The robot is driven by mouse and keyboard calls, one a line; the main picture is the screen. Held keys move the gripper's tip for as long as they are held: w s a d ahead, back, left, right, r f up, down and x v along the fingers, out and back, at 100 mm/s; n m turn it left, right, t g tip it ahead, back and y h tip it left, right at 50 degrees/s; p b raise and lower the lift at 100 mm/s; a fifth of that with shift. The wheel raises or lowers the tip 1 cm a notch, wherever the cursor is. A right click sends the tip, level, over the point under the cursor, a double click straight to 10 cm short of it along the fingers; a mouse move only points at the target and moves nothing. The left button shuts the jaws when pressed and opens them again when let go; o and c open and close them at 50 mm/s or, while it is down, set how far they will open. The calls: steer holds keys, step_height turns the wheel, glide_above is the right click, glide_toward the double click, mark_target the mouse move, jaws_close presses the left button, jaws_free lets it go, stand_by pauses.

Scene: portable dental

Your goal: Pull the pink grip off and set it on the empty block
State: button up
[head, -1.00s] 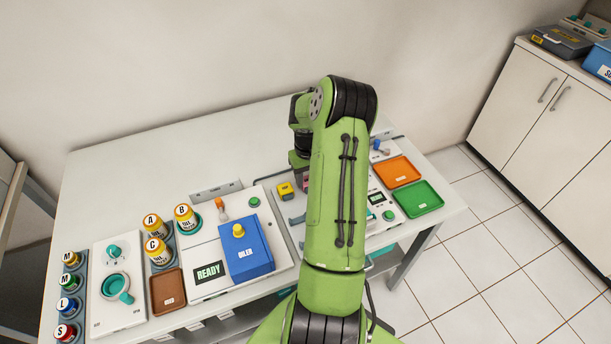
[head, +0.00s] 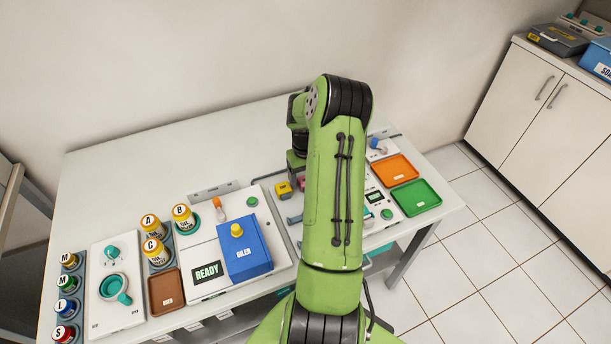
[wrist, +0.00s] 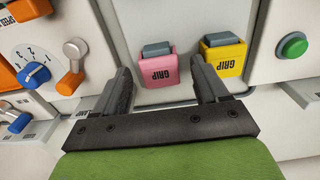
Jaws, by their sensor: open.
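The pink grip (wrist: 157,70) is a boxy piece marked GRIP with a grey-blue part at its top. In the wrist view it stands between the two fingers of my open gripper (wrist: 163,68), with a visible gap on each side and nothing held. A similar yellow grip (wrist: 223,56) stands to its right, just beyond the right finger. In the head view the yellow grip (head: 283,190) is clear, and only a sliver of the pink grip (head: 302,184) shows beside my arm. I cannot make out an empty block; my arm hides part of that area.
In the wrist view a green button (wrist: 292,46) is at right, and a blue dial (wrist: 36,77) and an orange-based lever (wrist: 75,65) are at left. In the head view a blue oiler box (head: 245,250) stands left of the grips. Orange (head: 395,168) and green (head: 416,197) trays lie at right.

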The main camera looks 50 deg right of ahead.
step_height(320, 180, up, 16)
steer(key=p, duration=0.2)
steer(key=shift+f, duration=0.15)
